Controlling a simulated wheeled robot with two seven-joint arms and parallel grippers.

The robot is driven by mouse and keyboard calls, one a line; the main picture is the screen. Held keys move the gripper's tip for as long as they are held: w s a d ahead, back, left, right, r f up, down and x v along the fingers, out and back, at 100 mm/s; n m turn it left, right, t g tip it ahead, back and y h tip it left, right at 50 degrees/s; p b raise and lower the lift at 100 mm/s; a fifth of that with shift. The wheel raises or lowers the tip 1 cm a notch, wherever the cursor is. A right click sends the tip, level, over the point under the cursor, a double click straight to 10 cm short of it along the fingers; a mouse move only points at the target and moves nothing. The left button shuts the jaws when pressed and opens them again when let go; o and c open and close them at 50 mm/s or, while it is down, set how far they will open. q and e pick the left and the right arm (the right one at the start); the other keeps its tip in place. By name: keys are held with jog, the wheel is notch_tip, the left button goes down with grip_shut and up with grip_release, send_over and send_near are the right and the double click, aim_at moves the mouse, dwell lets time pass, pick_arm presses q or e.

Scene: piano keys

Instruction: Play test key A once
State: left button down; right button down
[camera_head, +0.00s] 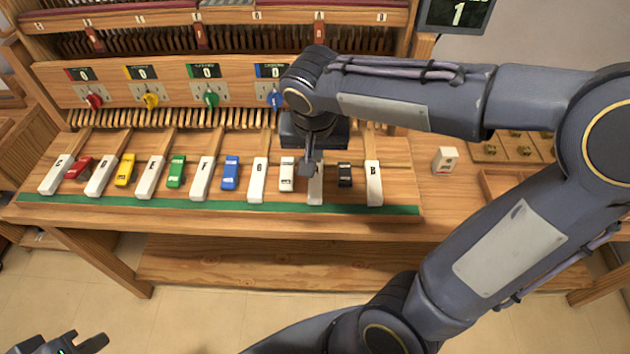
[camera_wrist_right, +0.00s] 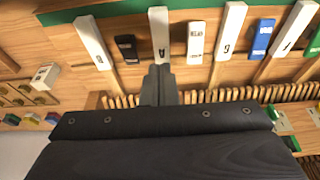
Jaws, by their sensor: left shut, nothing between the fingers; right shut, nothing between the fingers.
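The white key A (camera_wrist_right: 158,30) is in the middle of the right wrist view, its letter upside down there. In the head view key A (camera_head: 316,195) is partly hidden behind my right gripper (camera_head: 309,170). My right gripper (camera_wrist_right: 158,72) is shut and empty, with its fingertips over or at the rear part of key A; I cannot tell whether they touch it. My left gripper (camera_head: 75,345) is at the bottom left corner of the head view, far from the keys and only partly in view.
White key G (camera_head: 258,180) and a white short key (camera_head: 287,174) lie left of key A. A black short key (camera_head: 345,175) and white key B (camera_head: 374,183) lie right. A small white block (camera_head: 445,160) stands further right. Coloured knobs line the panel behind.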

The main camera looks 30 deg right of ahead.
send_near(315, 190)
jog(key=x, duration=0.5)
jog(key=shift+w+d, duration=0.35)
jog(key=shift+w, duration=0.05)
jog(key=shift+f, duration=0.75)
jog(key=f+b, duration=0.1)
jog(key=b, duration=0.1)
jog(key=shift+s+a+f+b, duration=0.1)
jog(key=shift+f+b, duration=0.2)
jog(key=shift+r+p, duration=0.25)
jog(key=shift+p, duration=0.05)
jog(key=shift+r+p, duration=0.4)
jog(key=shift+r, duration=0.5)
